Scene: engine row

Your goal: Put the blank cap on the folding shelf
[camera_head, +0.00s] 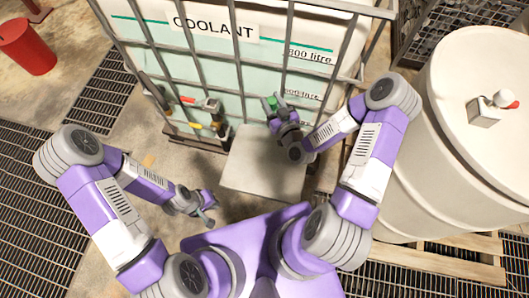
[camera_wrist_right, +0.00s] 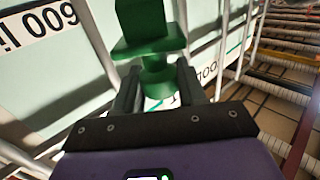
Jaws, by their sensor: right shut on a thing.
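My right gripper (camera_head: 277,107) is shut on a green cap-like part, which I take to be the blank cap (camera_head: 271,101). In the right wrist view the blank cap (camera_wrist_right: 150,46) shows a square block above a wide flange, with a narrower stem between the fingers (camera_wrist_right: 158,90). The folding shelf (camera_head: 262,165) is a flat pale grey plate in front of the coolant tank. The right gripper holds the cap above the shelf's far side, close to the tank's cage. My left gripper (camera_head: 207,208) is low, left of the shelf, with no object visible in it; its opening is unclear.
The caged coolant tank (camera_head: 220,65) stands behind the shelf, with red-handled (camera_head: 187,100) and yellow-handled (camera_head: 197,126) fittings left of the shelf. A large cream drum (camera_head: 450,110) on a pallet (camera_head: 440,262) fills the right. A red bin (camera_head: 27,46) stands far left.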

